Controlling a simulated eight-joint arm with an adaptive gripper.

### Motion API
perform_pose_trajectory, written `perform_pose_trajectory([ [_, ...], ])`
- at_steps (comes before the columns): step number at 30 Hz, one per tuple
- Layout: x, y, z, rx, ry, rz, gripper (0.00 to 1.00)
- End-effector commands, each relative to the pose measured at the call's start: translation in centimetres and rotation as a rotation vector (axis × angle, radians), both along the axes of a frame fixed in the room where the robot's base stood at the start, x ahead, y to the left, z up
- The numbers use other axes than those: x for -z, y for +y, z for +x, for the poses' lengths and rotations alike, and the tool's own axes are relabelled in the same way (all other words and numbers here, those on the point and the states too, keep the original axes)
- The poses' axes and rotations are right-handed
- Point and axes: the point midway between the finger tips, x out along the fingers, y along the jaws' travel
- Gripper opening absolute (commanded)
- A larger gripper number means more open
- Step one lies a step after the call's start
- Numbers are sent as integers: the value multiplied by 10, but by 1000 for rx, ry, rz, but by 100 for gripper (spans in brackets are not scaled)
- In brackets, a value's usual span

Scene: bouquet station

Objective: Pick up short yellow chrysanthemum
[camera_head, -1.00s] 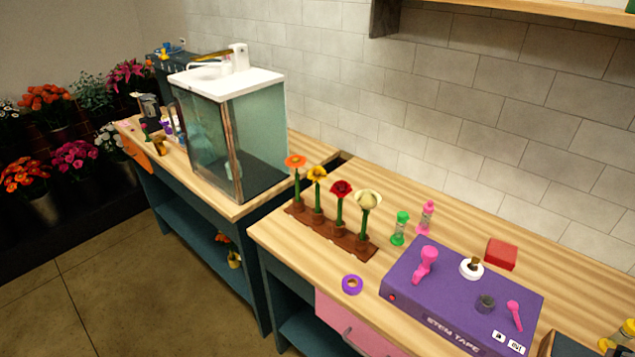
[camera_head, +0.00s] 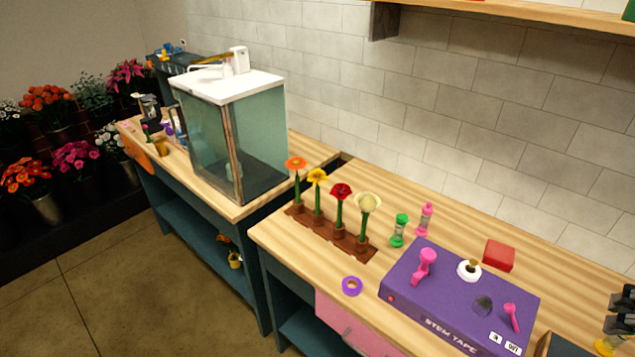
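A yellow flower (camera_head: 317,177) stands upright on a green stem in a brown holder (camera_head: 296,211), second from the left. An orange flower (camera_head: 295,164) stands to its left, and a red flower (camera_head: 341,191) and a cream flower (camera_head: 368,203) to its right. Another yellow thing (camera_head: 604,348) shows at the lower right edge, too cut off to tell what it is. Dark jointed parts that look like my gripper (camera_head: 622,312) show just above it at the right edge, far from the holder. Its fingertips are not clear, nor whether it holds anything.
A purple stem tape box (camera_head: 410,298) fills the bench's right part, with pink tools on top. A purple ring (camera_head: 352,286), a green timer (camera_head: 399,231), a pink timer (camera_head: 425,218) and a red block (camera_head: 499,255) surround it. A glass cabinet (camera_head: 262,140) stands left.

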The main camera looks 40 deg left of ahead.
Motion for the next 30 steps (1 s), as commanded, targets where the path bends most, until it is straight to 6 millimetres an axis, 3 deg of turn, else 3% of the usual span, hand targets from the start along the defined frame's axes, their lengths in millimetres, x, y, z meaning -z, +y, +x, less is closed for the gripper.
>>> perform_pose_trajectory([
  [12,-42,63,53,-180,69,-47,47],
  [30,-76,178,120,-448,163,-124,47],
])
